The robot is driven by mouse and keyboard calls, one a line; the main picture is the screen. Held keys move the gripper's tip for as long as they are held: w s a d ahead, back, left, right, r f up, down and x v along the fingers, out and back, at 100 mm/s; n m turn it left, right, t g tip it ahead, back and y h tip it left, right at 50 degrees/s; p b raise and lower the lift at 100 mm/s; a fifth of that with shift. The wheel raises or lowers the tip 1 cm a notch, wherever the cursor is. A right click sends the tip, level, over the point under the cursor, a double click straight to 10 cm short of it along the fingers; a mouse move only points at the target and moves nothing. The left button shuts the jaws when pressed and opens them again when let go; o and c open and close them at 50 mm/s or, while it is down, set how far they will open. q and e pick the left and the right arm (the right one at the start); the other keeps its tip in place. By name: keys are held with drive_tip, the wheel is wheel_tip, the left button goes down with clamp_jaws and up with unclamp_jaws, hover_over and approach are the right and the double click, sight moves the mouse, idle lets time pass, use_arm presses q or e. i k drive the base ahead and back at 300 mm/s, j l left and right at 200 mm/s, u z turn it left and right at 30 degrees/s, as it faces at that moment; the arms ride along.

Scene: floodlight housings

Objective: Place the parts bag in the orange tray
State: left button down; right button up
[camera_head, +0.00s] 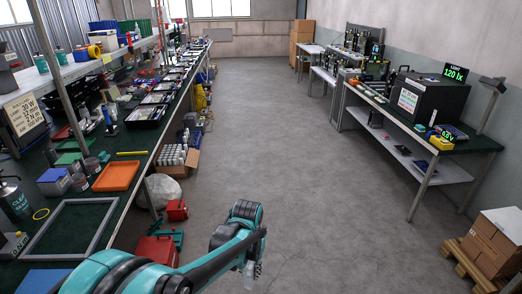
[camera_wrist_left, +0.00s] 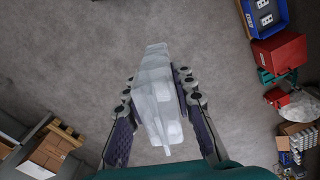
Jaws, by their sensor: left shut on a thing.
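The parts bag (camera_wrist_left: 155,100) is a translucent whitish bag. In the left wrist view it hangs lengthwise between the two dark fingers of my left gripper (camera_wrist_left: 156,82), which is shut on it, over the grey floor. In the head view a small pale part of the bag (camera_head: 249,277) shows below my left arm's bend at the bottom middle; the fingers are mostly hidden there. The orange tray (camera_head: 116,177) lies on the green-topped bench at left, up and to the left of my gripper and well apart from it. Its visible inside looks empty. My right gripper is not in view.
On the left bench (camera_head: 128,132), a grey frame (camera_head: 72,228), a yellow marker (camera_head: 131,153) and small containers surround the tray. Red toolboxes (camera_head: 156,250) and a carton of bottles (camera_head: 177,158) stand on the floor beside it. The middle aisle (camera_head: 285,130) is clear.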

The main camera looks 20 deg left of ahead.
sight(118, 175)
drive_tip(key=i+j+u, duration=0.2)
drive_tip(key=i+u, duration=0.15)
drive_tip(key=i, duration=0.5)
drive_tip(key=i+u, duration=0.4)
drive_tip(key=i, duration=0.4)
drive_tip(key=i+u, duration=0.3)
drive_tip(key=i, duration=0.15)
drive_tip(key=i+l+u, duration=0.1)
drive_tip(key=i+u, duration=0.2)
drive_tip(key=i, duration=0.2)
drive_tip(key=i+l+u, duration=0.3)
drive_tip(key=i, duration=0.15)
drive_tip(key=i+j+u, duration=0.15)
drive_tip(key=i+u, duration=0.25)
